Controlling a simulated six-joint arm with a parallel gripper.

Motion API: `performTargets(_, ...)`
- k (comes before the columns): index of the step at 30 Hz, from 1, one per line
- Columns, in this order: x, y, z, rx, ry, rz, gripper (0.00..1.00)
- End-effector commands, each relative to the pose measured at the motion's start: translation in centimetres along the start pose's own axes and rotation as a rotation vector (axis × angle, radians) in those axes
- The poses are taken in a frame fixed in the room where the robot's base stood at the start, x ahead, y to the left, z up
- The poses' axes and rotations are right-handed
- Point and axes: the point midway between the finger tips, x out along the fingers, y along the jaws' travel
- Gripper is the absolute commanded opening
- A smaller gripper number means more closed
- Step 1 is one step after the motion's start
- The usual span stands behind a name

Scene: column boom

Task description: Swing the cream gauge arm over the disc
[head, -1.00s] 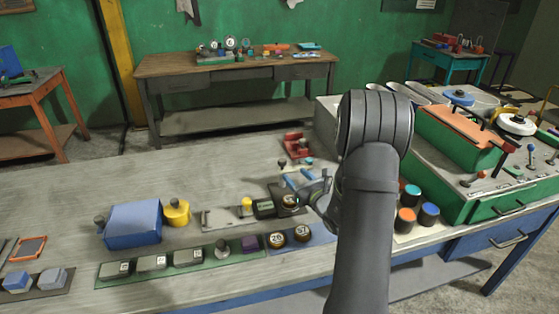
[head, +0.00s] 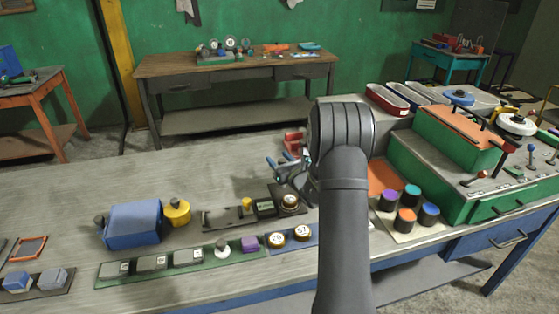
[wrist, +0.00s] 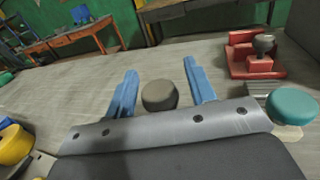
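My gripper (wrist: 161,88) is open, with its two blue fingers apart. A grey-brown round knob (wrist: 160,96) shows in the gap between them, with space on both sides; I see no grip on it. In the head view my gripper (head: 284,166) is partly hidden by my arm, near the red fixture (head: 295,141). A teal disc (wrist: 293,106) lies to the right in the wrist view, with a pale cream patch (wrist: 288,131) under its edge. I cannot tell whether that patch is the gauge arm. No cream arm shows clearly.
The red fixture with a dark knob also shows in the wrist view (wrist: 255,58). A yellow round part (wrist: 14,145) is at the left. On the bench stand a blue block (head: 132,224), a green control strip (head: 150,262) and the green machine (head: 455,170). Bare bench lies left of the gripper.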

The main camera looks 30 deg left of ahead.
Motion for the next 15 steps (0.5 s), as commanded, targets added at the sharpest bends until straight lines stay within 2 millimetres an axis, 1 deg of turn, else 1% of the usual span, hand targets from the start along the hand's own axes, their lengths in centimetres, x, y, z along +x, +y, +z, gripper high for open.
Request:
performTargets(1, -0.01, -0.01, 0.00, 0.000, 0.000, 0.000, 0.40)
performTargets(7, -0.03, -0.01, 0.00, 0.000, 0.000, 0.000, 0.01)
performTargets(15, 0.04, 0.03, 0.02, 0.000, -0.002, -0.038, 0.00)
